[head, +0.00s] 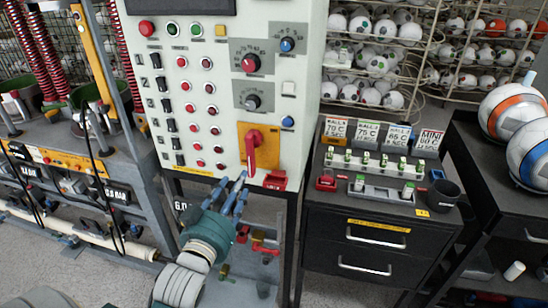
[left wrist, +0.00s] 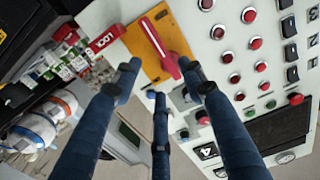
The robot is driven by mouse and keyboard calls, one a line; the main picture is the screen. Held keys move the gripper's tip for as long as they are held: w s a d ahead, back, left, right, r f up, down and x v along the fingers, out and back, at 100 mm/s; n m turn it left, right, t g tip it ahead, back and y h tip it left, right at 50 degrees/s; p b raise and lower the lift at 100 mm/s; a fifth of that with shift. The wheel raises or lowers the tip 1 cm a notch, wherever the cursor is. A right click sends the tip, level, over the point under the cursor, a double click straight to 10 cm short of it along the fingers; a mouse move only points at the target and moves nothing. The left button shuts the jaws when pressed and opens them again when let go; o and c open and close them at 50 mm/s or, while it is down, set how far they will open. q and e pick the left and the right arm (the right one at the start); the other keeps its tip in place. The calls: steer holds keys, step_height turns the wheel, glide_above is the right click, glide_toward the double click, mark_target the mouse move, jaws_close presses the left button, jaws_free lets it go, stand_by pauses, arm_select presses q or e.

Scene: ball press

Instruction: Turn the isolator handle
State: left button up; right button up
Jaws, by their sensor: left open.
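The red isolator handle (head: 251,152) sits on a yellow plate (head: 243,132) at the lower right of the control panel. Its lever points down in the head view. In the left wrist view the handle (left wrist: 160,48) runs diagonally across the yellow plate (left wrist: 133,44), its end near the fingertips. My left gripper (head: 233,187) is open, just below and left of the handle in the head view. In the left wrist view its fingers (left wrist: 160,80) are spread apart with nothing held; whether any finger touches the lever I cannot tell. My right gripper is not in view.
The control panel (head: 216,75) carries many buttons and knobs. A red lock piece (head: 276,180) sits just below right of the handle. A black drawer cabinet (head: 365,240) with small blocks stands to the right. Machinery with pipes is on the left; ball racks stand behind.

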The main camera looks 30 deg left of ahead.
mark_target(251, 156)
arm_select(q)
steer(key=p+x, duration=0.1)
steer(key=x, duration=0.2)
steer(key=r+p+x, duration=0.1)
steer(key=x, duration=0.5)
steer(key=shift+w+r+p, duration=0.25)
steer(key=shift+w+p, duration=0.05)
steer(key=shift+p, duration=0.1)
steer(key=shift+w+a+f, duration=0.1)
steer(key=shift+w+a, duration=0.05)
steer(key=shift+w, duration=0.5)
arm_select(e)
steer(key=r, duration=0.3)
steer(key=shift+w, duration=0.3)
arm_select(q)
jaws_close()
